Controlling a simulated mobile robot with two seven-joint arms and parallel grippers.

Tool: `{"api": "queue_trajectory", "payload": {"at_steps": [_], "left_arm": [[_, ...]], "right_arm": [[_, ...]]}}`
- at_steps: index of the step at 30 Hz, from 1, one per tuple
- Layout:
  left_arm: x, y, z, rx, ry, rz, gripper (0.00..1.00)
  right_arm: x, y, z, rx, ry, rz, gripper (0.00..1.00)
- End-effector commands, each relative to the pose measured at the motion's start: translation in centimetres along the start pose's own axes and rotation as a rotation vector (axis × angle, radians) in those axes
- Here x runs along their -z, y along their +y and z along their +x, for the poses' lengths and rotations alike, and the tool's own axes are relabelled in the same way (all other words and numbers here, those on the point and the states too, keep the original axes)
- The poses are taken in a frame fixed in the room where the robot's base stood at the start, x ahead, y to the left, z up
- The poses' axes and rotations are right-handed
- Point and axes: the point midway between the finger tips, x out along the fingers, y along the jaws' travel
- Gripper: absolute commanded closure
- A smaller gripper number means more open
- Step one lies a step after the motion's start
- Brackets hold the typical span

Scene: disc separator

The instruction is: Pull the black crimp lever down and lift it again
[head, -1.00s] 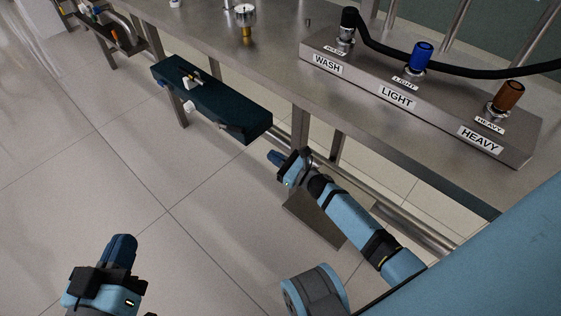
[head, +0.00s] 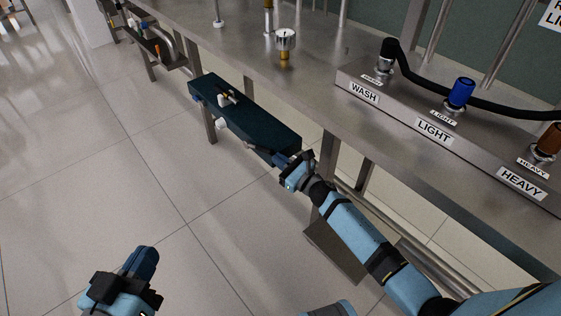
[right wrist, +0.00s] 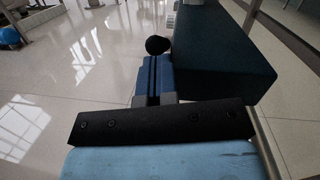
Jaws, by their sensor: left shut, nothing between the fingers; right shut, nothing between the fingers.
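A long dark teal box (head: 245,112) is mounted at the front side of the steel bench; it also shows in the right wrist view (right wrist: 220,50). A round black knob (right wrist: 157,45), which looks like the end of the black crimp lever, sits beside the box in the right wrist view. My right gripper (head: 283,159) is shut and empty at the near end of the box. In the right wrist view its fingertips (right wrist: 155,62) are just short of the knob; whether they touch is unclear. My left gripper (head: 147,256) is shut and empty over open floor.
The steel bench (head: 325,120) carries a panel (head: 400,115) with WASH, LIGHT and HEAVY fittings and a black hose. A gauge-like fitting (head: 286,42) stands behind the box. Bench legs and a rail are near my right arm. The floor at left is clear.

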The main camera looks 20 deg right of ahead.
Motion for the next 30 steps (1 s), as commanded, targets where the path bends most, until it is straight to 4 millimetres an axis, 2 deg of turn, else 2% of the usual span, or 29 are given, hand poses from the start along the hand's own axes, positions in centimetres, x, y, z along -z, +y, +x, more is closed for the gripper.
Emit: {"api": "queue_trajectory", "payload": {"at_steps": [7,12,24,30], "left_arm": [[0.6,0.3,-0.2,0.001,0.004,-0.016,1.00],[0.4,0.3,-0.4,0.004,0.011,-0.023,1.00],[0.6,0.3,-0.2,0.005,0.016,-0.022,1.00],[-0.1,0.0,0.1,0.005,0.017,-0.008,1.00]], "right_arm": [[-4.3,-1.0,2.5,-0.001,-0.005,-0.005,1.00],[-5.8,-1.3,4.1,-0.001,-0.003,-0.003,1.00],[-5.8,-1.4,4.3,0.000,-0.001,-0.001,1.00],[-4.9,-2.0,3.8,-0.002,-0.001,-0.003,1.00]]}}
